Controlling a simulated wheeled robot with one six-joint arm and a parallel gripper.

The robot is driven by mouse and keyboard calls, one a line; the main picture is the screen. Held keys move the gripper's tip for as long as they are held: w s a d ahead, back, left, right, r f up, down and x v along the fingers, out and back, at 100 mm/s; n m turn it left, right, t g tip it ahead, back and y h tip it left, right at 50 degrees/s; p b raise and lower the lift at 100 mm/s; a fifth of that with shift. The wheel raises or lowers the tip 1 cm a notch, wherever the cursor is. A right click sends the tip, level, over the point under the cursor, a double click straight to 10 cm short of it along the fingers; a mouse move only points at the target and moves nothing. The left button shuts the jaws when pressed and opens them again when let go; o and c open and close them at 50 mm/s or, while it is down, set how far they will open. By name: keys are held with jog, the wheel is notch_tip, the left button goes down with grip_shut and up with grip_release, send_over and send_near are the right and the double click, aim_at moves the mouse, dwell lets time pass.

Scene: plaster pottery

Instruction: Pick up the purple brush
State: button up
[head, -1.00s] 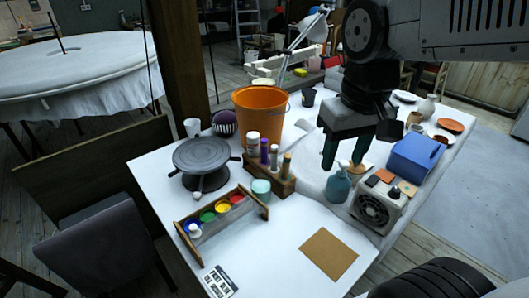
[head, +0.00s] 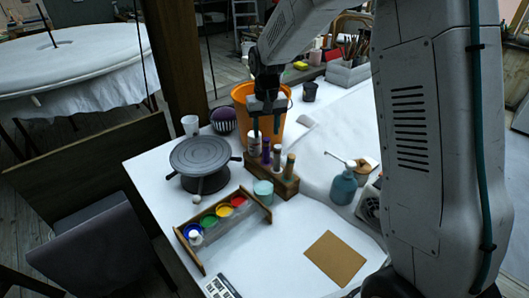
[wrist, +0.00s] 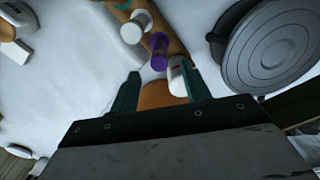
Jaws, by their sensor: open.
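In the wrist view the purple brush (wrist: 158,50) shows end-on, just beyond my fingertips. My gripper (head: 266,126) is open and empty, pointing down above the holder's left end, in front of the orange bucket. In the wrist view the fingers of my gripper (wrist: 160,78) are spread, with the white bottle (wrist: 176,76) beside the right fingertip. Whether they touch cannot be told.
The orange bucket (head: 240,93) stands close behind the holder. A grey turntable (head: 200,155) is to the left, a teal jar (head: 263,192) in front and a blue spray bottle (head: 343,187) to the right. Open paint pots stand in a tray (head: 233,238) at front left.

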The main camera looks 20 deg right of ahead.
send_over(266, 163)
jog(key=w, duration=0.1)
jog(key=f, duration=0.7)
jog(key=shift+d+f, duration=0.3)
jog(key=shift+f, duration=0.05)
grip_shut()
